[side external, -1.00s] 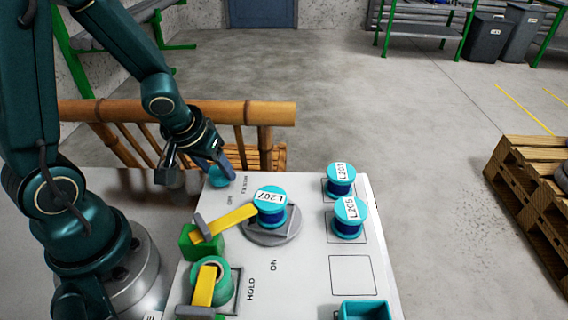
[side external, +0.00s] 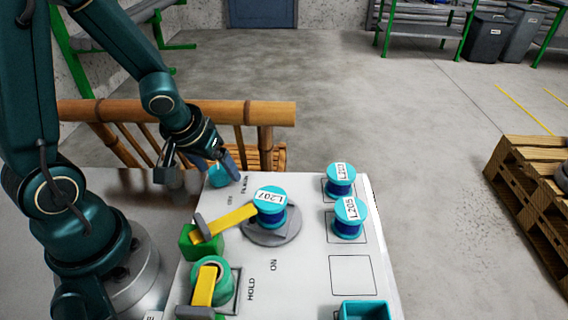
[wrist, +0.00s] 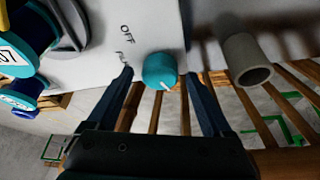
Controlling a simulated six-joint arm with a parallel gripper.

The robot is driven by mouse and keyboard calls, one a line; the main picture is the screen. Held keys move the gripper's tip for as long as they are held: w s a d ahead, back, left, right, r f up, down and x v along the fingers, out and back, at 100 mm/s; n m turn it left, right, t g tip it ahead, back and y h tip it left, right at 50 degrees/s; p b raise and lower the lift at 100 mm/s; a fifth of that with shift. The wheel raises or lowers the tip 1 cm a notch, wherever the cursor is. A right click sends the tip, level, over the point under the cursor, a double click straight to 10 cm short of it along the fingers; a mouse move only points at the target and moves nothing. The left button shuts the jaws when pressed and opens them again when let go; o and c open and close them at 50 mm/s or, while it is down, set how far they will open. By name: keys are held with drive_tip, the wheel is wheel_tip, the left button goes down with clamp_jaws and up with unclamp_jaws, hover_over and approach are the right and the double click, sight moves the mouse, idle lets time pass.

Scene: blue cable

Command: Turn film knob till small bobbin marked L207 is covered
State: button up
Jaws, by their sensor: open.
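The film knob (wrist: 159,71) is a teal knob with a white pointer line, at the panel's edge beside the OFF lettering. It also shows in the side view (side external: 218,176), partly hidden by a finger. My gripper (wrist: 163,80) is open, its two fingers on either side of the knob with gaps showing. Whether a finger touches it I cannot tell. The small bobbin L207 (side external: 270,203) is blue with a teal top and stands upright on a grey round plate (side external: 272,234). A yellow strip (side external: 230,220) runs from it to a green block. Its label is uncovered.
Bobbins marked L203 (side external: 341,178) and L205 (side external: 348,216) stand in outlined squares at the right. A green roll (side external: 222,285) sits by HOLD and a teal box (side external: 364,310) at the front. A grey cylinder (wrist: 248,58) is close right of the fingers.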

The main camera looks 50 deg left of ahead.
sight(219, 169)
drive_tip(key=shift+v, duration=1.85)
drive_tip(key=shift+s+d+r, duration=0.1)
drive_tip(key=shift+s+r, duration=0.1)
drive_tip(key=shift+r, duration=0.4)
drive_tip(key=n, duration=0.2)
drive_tip(key=n+g, duration=0.1)
drive_tip(key=shift+s+a+n, duration=0.25)
drive_tip(key=shift+s+n, duration=0.05)
drive_tip(key=shift+s, duration=0.05)
drive_tip(key=shift+w+n+g+y, duration=0.15)
drive_tip(key=shift+n+g+y, duration=0.25)
drive_tip(key=shift+n, duration=0.5)
drive_tip(key=shift+w+d+r+n+y, duration=0.1)
drive_tip(key=shift+w+n+y, duration=0.05)
drive_tip(key=shift+n+y, duration=0.15)
drive_tip(key=shift+w+d, duration=0.3)
drive_tip(key=shift+w+d+m, duration=0.15)
drive_tip(key=shift+d+m, duration=0.15)
drive_tip(key=shift+m, duration=0.1)
drive_tip(key=shift+x, duration=2.6)
